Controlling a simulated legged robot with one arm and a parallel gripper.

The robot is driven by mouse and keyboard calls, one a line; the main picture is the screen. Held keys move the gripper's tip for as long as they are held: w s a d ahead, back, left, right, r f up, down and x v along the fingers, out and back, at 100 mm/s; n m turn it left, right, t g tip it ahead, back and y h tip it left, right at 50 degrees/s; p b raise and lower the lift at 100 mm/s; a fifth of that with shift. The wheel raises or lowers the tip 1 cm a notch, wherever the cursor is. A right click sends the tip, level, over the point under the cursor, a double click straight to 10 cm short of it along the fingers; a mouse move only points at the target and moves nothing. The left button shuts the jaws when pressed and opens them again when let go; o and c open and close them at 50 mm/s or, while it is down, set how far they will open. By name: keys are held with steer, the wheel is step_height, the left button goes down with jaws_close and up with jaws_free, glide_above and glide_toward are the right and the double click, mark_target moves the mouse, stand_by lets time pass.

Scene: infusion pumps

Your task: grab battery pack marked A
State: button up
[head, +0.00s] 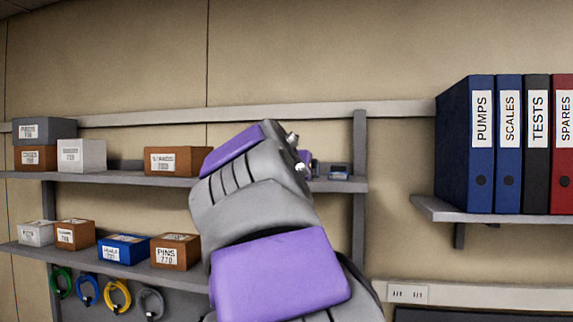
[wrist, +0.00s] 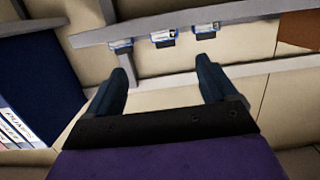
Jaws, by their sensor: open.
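Three small blue and grey packs sit along a shelf in the wrist view: a left pack (wrist: 121,45), a middle pack (wrist: 163,41) and a right pack (wrist: 206,33). Their marks are too small to read, so I cannot tell which is A. In the head view one pack (head: 339,172) shows at the right end of the upper shelf, just right of my arm, which hides part of that area. My gripper (wrist: 163,67) is open and empty, its fingers spread apart below the packs in the wrist view.
The upper shelf (head: 110,178) also bears labelled boxes, including an orange-brown box (head: 176,161) left of my arm. A lower shelf (head: 130,266) holds more boxes, with coiled cables below. Binders (head: 508,145) stand on a separate shelf at right.

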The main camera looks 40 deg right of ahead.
steer(key=p+x, duration=0.1)
steer(key=x, duration=0.5)
steer(key=p+x, duration=0.1)
steer(key=x, duration=0.5)
steer(key=shift+w+d+r, duration=0.15)
steer(key=shift+d, duration=0.15)
steer(key=shift+w+d+p, duration=0.55)
steer(key=shift+w+d, duration=0.1)
steer(key=shift+w, duration=0.25)
steer(key=shift+w+d+p, duration=0.5)
steer(key=shift+w+d, duration=0.15)
steer(key=shift+w, duration=0.25)
steer(key=shift+w+d, duration=0.1)
steer(key=shift+d, duration=0.2)
steer(key=shift+c, duration=0.2)
steer(key=shift+w+a, duration=0.1)
steer(key=shift+a, duration=0.05)
steer(key=c, duration=0.9)
steer(key=shift+c, duration=1)
